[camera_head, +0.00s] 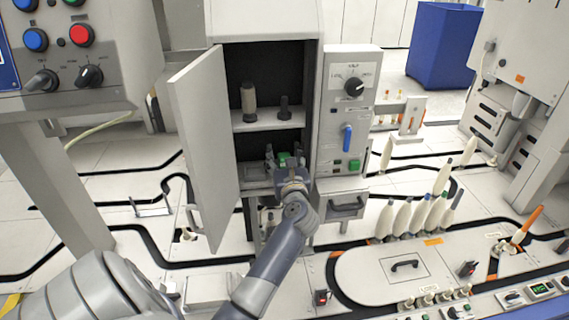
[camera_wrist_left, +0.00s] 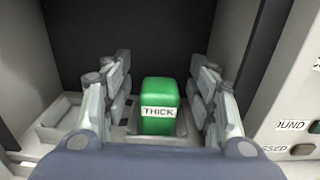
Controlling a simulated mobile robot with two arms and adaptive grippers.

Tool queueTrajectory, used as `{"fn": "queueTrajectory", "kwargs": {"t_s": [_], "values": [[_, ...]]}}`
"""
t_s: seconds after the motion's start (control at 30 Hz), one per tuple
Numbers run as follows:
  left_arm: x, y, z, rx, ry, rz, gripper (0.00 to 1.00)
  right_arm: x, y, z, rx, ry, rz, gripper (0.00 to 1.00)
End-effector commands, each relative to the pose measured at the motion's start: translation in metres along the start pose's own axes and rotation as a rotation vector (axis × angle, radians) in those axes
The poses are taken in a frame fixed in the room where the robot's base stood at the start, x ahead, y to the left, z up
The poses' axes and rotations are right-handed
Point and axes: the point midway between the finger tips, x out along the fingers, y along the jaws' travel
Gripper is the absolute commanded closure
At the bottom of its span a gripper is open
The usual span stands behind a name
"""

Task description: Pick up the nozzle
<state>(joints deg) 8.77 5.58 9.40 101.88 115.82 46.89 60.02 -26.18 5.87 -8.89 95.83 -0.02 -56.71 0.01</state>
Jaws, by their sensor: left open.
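A green block (camera_wrist_left: 158,105) with a white label reading THICK sits in a pale holder (camera_wrist_left: 60,133) at the bottom of the open cabinet. My left gripper (camera_head: 284,153) is open inside the cabinet's lower compartment. In the left wrist view its fingers (camera_wrist_left: 160,72) stand on either side of the green block, with gaps on both sides. No thing is marked as a nozzle; I cannot tell whether the green block is it. My right gripper is not in view.
The cabinet door (camera_head: 205,150) stands open at the left. A control panel (camera_head: 345,115) borders the right side. Several white bobbins (camera_head: 404,217) stand to the right.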

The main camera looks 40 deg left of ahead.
Motion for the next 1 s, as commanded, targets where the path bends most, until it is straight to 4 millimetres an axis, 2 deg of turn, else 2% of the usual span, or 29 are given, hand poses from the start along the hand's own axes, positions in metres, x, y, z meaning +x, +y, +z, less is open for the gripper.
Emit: {"fn": "queueTrajectory", "kwargs": {"t_s": [0.17,0.27,0.4,0.87,1.0], "values": [[0.0,0.0,0.0,0.0,0.0,0.0,0.47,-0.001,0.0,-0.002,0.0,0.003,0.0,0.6],[0.0,0.0,0.0,0.0,0.0,0.0,0.65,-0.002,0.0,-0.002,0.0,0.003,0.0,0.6],[0.0,0.0,0.0,0.0,0.0,0.0,0.95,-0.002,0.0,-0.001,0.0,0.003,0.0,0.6],[0.0,0.0,0.004,-0.001,0.0,0.0,0.95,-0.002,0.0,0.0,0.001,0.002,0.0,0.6],[0.0,-0.001,0.014,-0.003,-0.001,0.0,0.95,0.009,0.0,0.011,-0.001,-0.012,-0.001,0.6]]}}
